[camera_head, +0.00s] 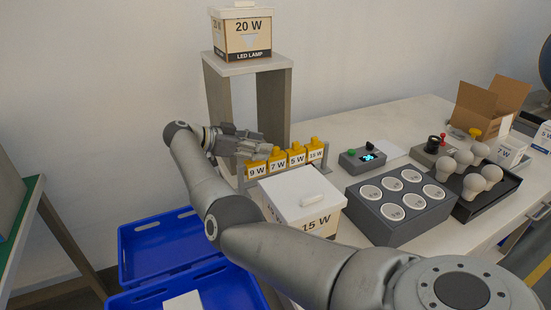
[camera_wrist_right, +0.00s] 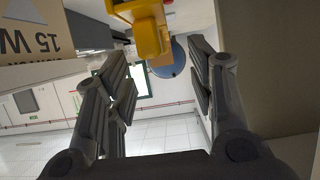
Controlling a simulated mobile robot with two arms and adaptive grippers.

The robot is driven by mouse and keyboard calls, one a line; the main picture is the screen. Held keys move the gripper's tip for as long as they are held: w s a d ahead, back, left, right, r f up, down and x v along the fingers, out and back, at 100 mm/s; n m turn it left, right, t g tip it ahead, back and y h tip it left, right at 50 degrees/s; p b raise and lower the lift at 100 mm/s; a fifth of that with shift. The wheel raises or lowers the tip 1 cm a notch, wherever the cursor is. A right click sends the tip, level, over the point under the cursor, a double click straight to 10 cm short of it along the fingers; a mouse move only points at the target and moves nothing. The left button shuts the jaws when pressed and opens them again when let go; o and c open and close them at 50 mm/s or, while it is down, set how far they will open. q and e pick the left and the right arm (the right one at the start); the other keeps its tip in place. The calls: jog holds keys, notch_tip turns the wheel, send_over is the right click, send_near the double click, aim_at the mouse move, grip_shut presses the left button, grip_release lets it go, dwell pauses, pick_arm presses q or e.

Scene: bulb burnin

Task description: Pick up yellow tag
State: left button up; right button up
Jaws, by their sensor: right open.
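Several yellow tags hang in a row on a grey rack (camera_head: 327,158): a 9 W tag (camera_head: 257,168), a 7 W tag (camera_head: 278,161), a 5 W tag (camera_head: 297,154) and, at the right end, one (camera_head: 316,150) with small, unclear print. My right gripper (camera_head: 258,143) is just behind and above the left end of the row, near the 9 W tag. In the right wrist view, my right gripper (camera_wrist_right: 158,72) is open and empty. A yellow tag (camera_wrist_right: 150,38) shows at the top, in line with the gap between the fingers. My left gripper is not in view.
A white-lidded 15 W box (camera_head: 302,198) stands in front of the rack. A shelf (camera_head: 262,66) with a 20 W box (camera_head: 241,37) rises behind my gripper. A socket block (camera_head: 402,230) and a bulb tray (camera_head: 487,207) lie right. Blue crates (camera_head: 160,245) stand lower left.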

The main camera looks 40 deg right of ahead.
aim_at(274, 148)
jog(key=x, duration=0.5)
jog(key=shift+p, duration=0.3)
jog(key=shift+a, duration=0.1)
jog(key=c, duration=0.9)
